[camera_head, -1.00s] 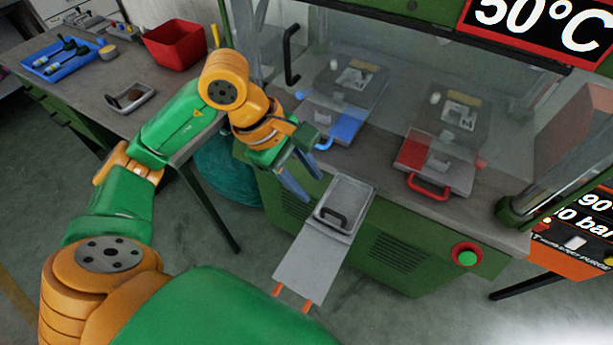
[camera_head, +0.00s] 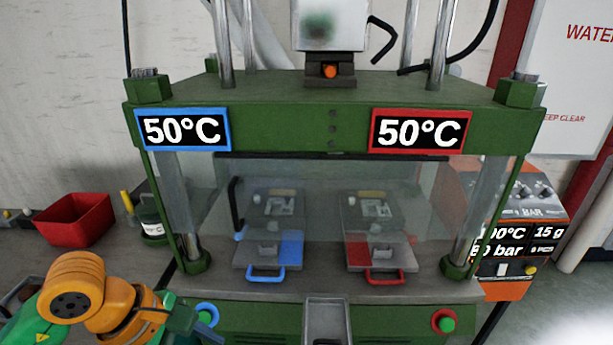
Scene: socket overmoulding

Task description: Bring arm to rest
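My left arm comes in at the lower left, with its orange and green wrist in front of the bench. The fingers of my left gripper are below the picture's lower edge, so its state is hidden. My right arm and gripper are out of view. The green press (camera_head: 325,110) fills the middle, its clear guard (camera_head: 325,180) down. Behind the guard sit the blue-marked mould (camera_head: 290,246) and the red-marked mould (camera_head: 400,257).
A red bin (camera_head: 75,222) and a jar (camera_head: 150,222) stand on the left. A metal chute (camera_head: 328,318) is at the press's front edge. A green button (camera_head: 446,324) is at the lower right. An orange control unit (camera_head: 520,215) stands on the right.

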